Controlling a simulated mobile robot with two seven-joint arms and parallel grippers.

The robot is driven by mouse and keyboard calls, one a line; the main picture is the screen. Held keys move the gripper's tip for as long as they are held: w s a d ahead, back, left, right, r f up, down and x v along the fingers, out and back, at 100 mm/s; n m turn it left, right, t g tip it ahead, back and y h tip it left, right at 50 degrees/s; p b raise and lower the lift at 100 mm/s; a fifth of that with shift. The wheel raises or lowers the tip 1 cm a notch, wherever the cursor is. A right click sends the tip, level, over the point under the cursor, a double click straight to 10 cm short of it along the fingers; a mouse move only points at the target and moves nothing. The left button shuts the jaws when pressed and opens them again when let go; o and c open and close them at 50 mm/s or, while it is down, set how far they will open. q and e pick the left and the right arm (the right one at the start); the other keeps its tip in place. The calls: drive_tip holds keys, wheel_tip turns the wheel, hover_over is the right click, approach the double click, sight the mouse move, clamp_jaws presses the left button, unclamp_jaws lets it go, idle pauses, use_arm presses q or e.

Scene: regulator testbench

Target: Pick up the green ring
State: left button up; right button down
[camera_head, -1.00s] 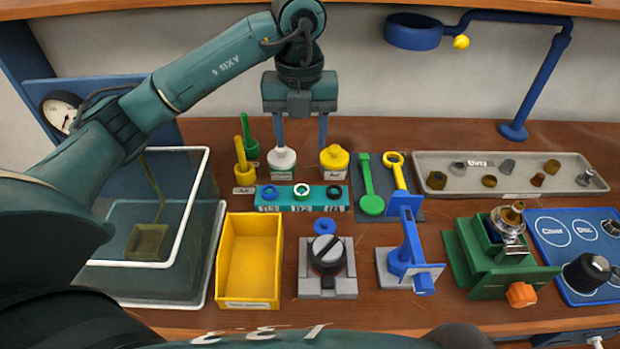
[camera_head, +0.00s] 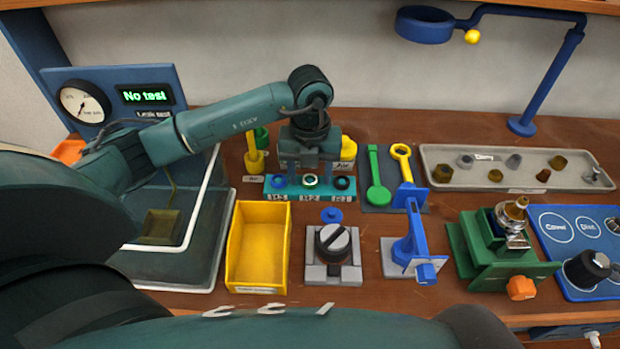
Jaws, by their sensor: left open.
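A teal holder (camera_head: 294,195) carries three small rings in a row: a blue ring (camera_head: 278,181) at left, a pale ring with a greenish look (camera_head: 310,181) in the middle, and a black ring (camera_head: 342,183) at right. The middle one looks most like the green ring, but its colour is hard to tell at this size. My left gripper (camera_head: 310,176) is open and points down at the holder. In the picture its two fingers stand either side of the middle ring, with nothing visible between them. Its exact height over the ring cannot be told. My right gripper is not in view.
A yellow bottle (camera_head: 349,149) stands close behind the gripper, and a yellow upright tool (camera_head: 253,153) is to its left. In front are a yellow bin (camera_head: 257,245) and a grey fixture with a black knob (camera_head: 333,250). Green and yellow wrenches (camera_head: 377,190) lie to the right.

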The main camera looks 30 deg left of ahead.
use_arm(q)
drive_tip(key=shift+c, duration=0.2)
drive_tip(key=c, duration=0.9)
drive_tip(key=shift+c, duration=0.5)
